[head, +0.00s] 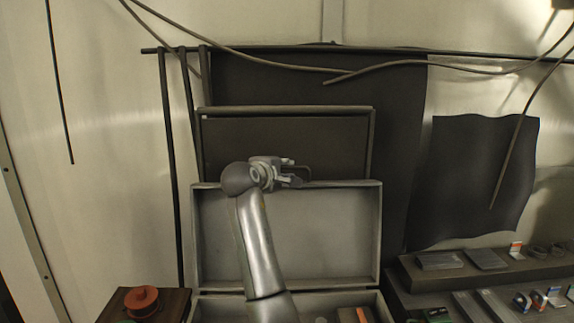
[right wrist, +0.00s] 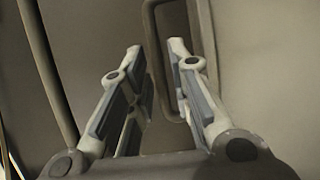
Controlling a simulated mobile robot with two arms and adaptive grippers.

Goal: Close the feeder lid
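The feeder is a grey box at the bottom middle of the head view. Its lid (head: 330,235) stands open and upright, with its hollow inner side facing me. In the right wrist view the two fingers (right wrist: 182,60) are apart. A loop-shaped handle (right wrist: 207,25) shows beyond and between them; I cannot tell whether a finger touches it. My right forearm hides part of the lid and box. My left gripper is not in view.
A dark framed panel (head: 290,140) stands behind the lid. Cables (head: 250,50) hang across the top. A red spool (head: 141,300) sits on a brown block at lower left. A dark shelf (head: 450,275) with small items is at right.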

